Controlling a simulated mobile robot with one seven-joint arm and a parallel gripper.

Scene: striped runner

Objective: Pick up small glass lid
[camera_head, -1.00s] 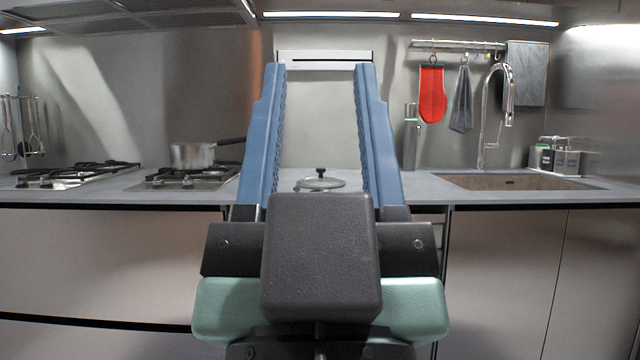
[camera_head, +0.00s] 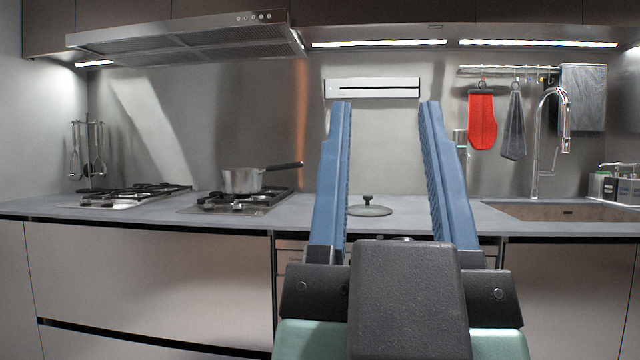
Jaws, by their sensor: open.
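The small glass lid (camera_head: 370,210) lies on the grey counter, a greyish disc with a dark knob on top. It shows between the two blue fingers of my gripper (camera_head: 385,104), nearer the left finger in the picture. My gripper is open and empty, its fingers pointing forward and up in front of the counter. The lid looks farther away than the gripper, and I see no contact. The lower part of my gripper hides some of the counter front.
A pot (camera_head: 242,180) with a dark handle stands on the gas hob (camera_head: 235,201) left of the lid. A sink (camera_head: 560,211) with a tall faucet (camera_head: 553,140) is at right. The counter (camera_head: 320,222) around the lid is clear.

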